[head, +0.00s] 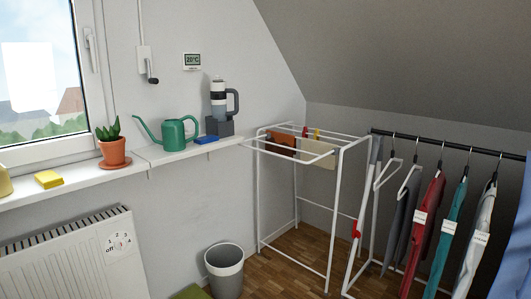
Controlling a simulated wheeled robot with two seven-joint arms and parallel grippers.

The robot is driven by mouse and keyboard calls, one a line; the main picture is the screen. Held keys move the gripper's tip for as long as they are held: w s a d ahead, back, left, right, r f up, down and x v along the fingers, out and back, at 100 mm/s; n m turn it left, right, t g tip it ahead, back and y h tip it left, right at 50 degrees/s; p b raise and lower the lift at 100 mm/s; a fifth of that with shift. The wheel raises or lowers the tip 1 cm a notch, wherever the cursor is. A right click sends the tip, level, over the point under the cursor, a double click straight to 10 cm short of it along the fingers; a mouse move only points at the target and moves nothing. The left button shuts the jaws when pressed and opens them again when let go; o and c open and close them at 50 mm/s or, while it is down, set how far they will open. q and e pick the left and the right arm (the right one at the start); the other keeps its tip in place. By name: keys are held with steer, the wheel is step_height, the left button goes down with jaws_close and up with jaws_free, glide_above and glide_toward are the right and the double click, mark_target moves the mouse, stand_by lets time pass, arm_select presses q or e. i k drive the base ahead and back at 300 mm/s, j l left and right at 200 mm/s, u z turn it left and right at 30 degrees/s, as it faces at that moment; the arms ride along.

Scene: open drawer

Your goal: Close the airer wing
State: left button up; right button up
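The white airer (294,205) stands on the wooden floor in the corner, right of centre. An orange-brown cloth (282,146) and a beige cloth (318,154) hang on its top rails, with small coloured pegs nearby. At its right side a white tube frame (362,202), which looks like a wing, slants down steeply. A red part (356,229) sits on this frame. Where the frame joins the airer, and whether it is latched, I cannot tell. Neither of my grippers is in view.
A black rail with hanging clothes (424,222) stands close on the right. A grey bin (224,269) is on the floor left of the airer. A shelf (185,149) holds a green watering can (178,135) and a potted plant (112,150). A radiator (70,262) is at left.

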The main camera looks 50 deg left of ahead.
mark_target(334, 151)
steer(key=u, duration=1.65)
steer(key=i+j+z, duration=0.2)
steer(key=i, duration=0.4)
steer(key=i+j+z, duration=0.2)
steer(key=i+j, duration=0.15)
steer(key=i, duration=0.25)
steer(key=i+j+z, duration=0.2)
steer(key=i+j, duration=0.2)
steer(key=i, duration=0.2)
